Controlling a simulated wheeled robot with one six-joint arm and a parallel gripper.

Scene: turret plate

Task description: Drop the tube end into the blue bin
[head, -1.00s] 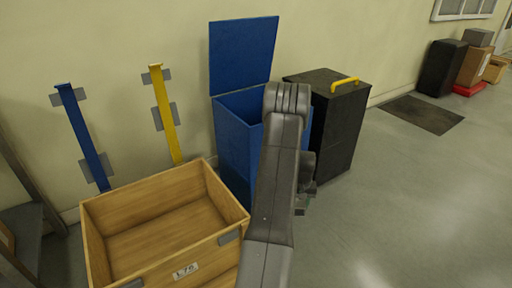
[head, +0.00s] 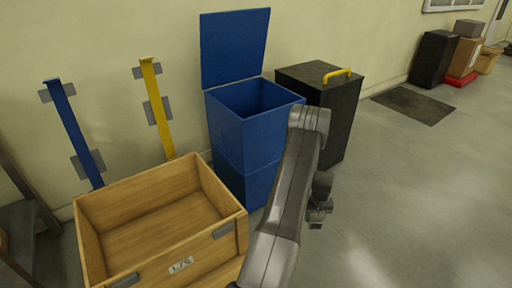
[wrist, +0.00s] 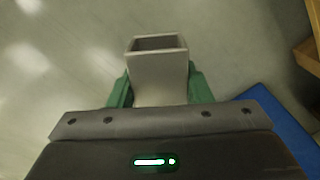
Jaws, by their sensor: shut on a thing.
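The blue bin (head: 243,135) stands against the wall in the head view, its lid (head: 236,47) raised and its top open. A blue edge (wrist: 282,128) at the lower right of the wrist view looks like part of it. My gripper (head: 318,215) is to the right of the bin and lower than its rim, mostly hidden by my arm. In the wrist view its green fingers (wrist: 160,88) are shut on the tube end (wrist: 159,66), a pale grey square hollow piece. The tube end cannot be made out clearly in the head view.
A black bin with a yellow handle (head: 335,110) stands right of the blue bin. A wooden crate (head: 155,258) is at front left. Blue and yellow posts (head: 76,135) lean at the wall. A dark mat (head: 414,106) lies right; the floor (head: 430,210) is clear.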

